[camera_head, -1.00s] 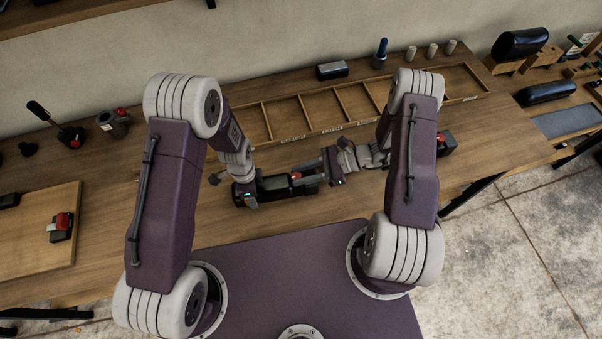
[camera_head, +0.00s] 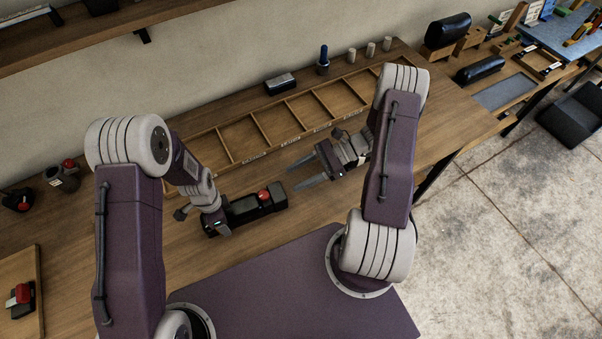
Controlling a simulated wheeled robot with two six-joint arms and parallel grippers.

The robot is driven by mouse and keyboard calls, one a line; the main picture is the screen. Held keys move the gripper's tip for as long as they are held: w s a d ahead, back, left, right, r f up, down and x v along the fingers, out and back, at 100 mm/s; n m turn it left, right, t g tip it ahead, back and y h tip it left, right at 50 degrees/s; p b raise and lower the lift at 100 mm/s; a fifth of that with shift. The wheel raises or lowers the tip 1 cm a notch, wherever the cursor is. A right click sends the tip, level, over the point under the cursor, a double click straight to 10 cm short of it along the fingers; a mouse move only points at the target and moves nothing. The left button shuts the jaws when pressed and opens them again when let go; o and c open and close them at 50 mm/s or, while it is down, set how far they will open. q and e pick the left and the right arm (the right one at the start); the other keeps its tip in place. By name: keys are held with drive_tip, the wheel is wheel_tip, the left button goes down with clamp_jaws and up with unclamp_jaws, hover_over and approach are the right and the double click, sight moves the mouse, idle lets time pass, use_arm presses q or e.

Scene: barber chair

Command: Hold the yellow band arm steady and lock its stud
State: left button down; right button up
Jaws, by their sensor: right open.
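A dark elongated fixture (camera_head: 242,210) with a red knob (camera_head: 263,195) lies on the bench in front of the tray. No yellow band can be made out on it, and I cannot tell which part is the stud. My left gripper (camera_head: 216,226) is at the fixture's left end, overlapping it in the picture. Its fingers are mostly hidden by the wrist, so its grip is unclear. My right gripper (camera_head: 296,176) is open and empty. Its two fingers point left, to the right of the red knob and apart from the fixture.
A divided wooden tray (camera_head: 262,126) lies behind the fixture. A blue bottle (camera_head: 323,60), a dark box (camera_head: 280,85) and small grey cylinders stand along the back. A red-topped block (camera_head: 19,296) sits on a board at lower left. Bare bench (camera_head: 455,115) lies right of my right arm.

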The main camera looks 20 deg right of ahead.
drive_tip(key=shift+d+r, duration=0.3)
drive_tip(key=shift+d, duration=0.3)
drive_tip(key=m+t+y, duration=0.2)
drive_tip(key=m+t, duration=0.2)
drive_tip(key=t, duration=0.3)
approach(269, 194)
drive_tip(key=shift+w+d+r, duration=0.15)
drive_tip(key=shift+s+f+m, duration=0.2)
drive_tip(key=shift+s+m, duration=0.1)
drive_tip(key=x, duration=1.2)
drive_tip(key=shift+r, duration=0.2)
